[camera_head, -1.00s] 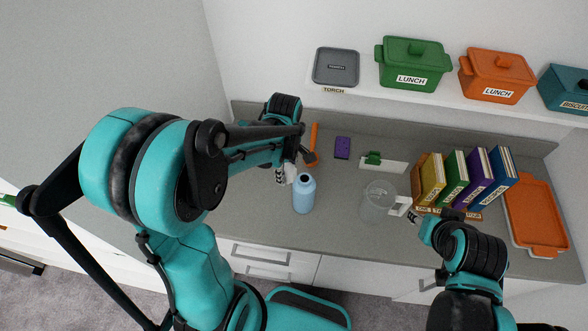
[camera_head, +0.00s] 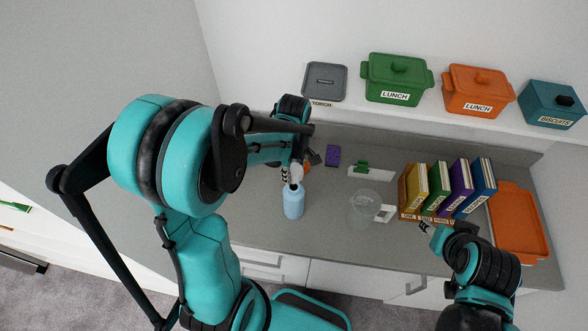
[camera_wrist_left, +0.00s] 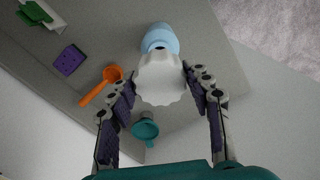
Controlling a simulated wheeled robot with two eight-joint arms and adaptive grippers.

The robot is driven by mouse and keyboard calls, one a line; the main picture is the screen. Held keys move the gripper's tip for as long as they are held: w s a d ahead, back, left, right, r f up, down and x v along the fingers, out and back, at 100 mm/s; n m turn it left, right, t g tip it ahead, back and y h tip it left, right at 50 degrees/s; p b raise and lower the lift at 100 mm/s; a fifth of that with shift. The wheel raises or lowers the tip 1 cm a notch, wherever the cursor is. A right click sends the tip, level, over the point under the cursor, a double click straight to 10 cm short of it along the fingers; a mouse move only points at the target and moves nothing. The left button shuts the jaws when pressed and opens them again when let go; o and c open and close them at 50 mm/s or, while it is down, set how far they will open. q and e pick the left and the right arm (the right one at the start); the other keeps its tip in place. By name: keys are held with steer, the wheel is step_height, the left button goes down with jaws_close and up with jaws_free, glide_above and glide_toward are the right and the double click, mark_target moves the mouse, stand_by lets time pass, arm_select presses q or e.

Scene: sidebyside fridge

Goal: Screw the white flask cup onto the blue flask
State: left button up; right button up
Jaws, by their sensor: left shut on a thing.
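The blue flask (camera_head: 294,203) stands upright on the grey counter, left of centre. My left gripper (camera_head: 292,174) is shut on the white flask cup (camera_head: 297,172), right above the flask's top. In the left wrist view, the white cup (camera_wrist_left: 162,82) sits between the fingers of the left gripper (camera_wrist_left: 159,76), in line with the blue flask (camera_wrist_left: 158,38). I cannot tell whether the cup touches the flask, as the cup hides its mouth. My right gripper (camera_head: 425,228) is at the counter's front right; its fingers are too small to read.
A clear jug (camera_head: 365,206) stands right of the flask. Books (camera_head: 445,190) and an orange tray (camera_head: 516,222) are further right. A purple sponge (camera_head: 333,155) lies behind.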

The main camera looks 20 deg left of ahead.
arm_select(q)
steer(key=shift+f+b, duration=2.6)
steer(key=shift+f, duration=0.3)
steer(key=shift+f+b, duration=1.3)
steer(key=shift+f, duration=0.1)
steer(key=o, duration=1)
steer(key=shift+c, duration=0.2)
step_height(320, 180, up, 12)
steer(key=shift+r, duration=0.1)
steer(key=shift+s, duration=0.1)
